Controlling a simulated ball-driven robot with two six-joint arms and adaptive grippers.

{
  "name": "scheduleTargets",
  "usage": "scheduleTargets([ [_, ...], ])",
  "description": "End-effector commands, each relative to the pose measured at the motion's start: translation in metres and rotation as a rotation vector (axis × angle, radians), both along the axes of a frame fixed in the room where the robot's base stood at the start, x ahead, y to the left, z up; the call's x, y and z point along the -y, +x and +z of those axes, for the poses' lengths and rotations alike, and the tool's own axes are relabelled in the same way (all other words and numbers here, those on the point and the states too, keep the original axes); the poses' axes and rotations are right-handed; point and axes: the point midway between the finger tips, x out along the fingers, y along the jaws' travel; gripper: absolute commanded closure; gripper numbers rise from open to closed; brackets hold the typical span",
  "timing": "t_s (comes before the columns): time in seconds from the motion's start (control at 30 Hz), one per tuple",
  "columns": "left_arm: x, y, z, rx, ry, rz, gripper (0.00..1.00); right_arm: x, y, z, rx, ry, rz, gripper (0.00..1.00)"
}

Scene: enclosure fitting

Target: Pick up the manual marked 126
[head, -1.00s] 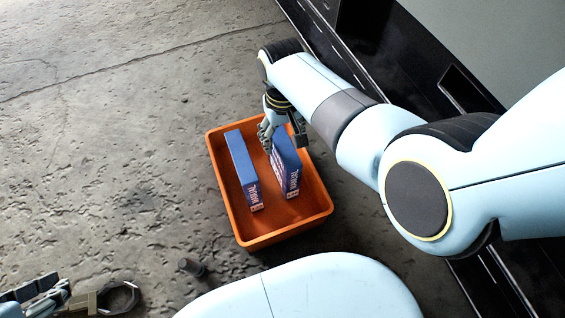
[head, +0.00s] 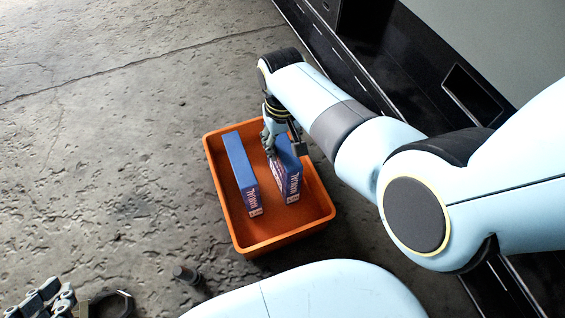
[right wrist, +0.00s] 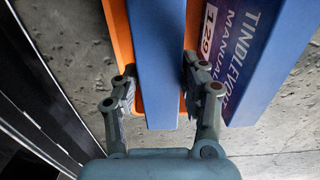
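Two blue manuals stand on edge in an orange crate (head: 285,239). The right manual (head: 287,172) is at my right gripper (head: 271,138). In the right wrist view the gripper's fingers (right wrist: 160,90) straddle its plain blue edge (right wrist: 163,45), with narrow gaps at the sides; its number does not show there and is too small to read in the head view. The left manual (head: 238,168) stands apart; the wrist view shows a manual reading 129 (right wrist: 250,50) beside the straddled one. My left gripper (head: 42,300) is at the lower left corner, partly cut off, away from the crate.
The crate stands on a rough grey floor (head: 120,150), open to the left of it. A black cabinet-like unit (head: 375,65) runs along the upper right, behind my right arm.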

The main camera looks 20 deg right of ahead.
Motion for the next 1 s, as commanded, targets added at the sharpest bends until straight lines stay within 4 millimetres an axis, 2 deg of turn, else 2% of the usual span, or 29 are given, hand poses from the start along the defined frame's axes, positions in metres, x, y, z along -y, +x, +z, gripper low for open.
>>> scheduleTargets([
  [0.07,0.000,0.000,0.000,0.000,0.000,0.000,1.00,0.000,0.000,0.000,0.000,0.000,0.000,0.69],
  [0.3,0.000,0.000,0.000,-0.001,0.000,0.000,1.00,0.000,0.000,0.000,0.000,0.000,0.000,1.00],
  [0.77,0.000,0.001,0.001,-0.006,0.000,0.000,1.00,0.000,0.001,0.001,0.001,0.000,0.000,1.00],
  [1.0,-0.001,0.004,0.010,-0.063,0.002,0.004,1.00,0.001,0.001,0.009,0.004,0.000,0.000,1.00],
])
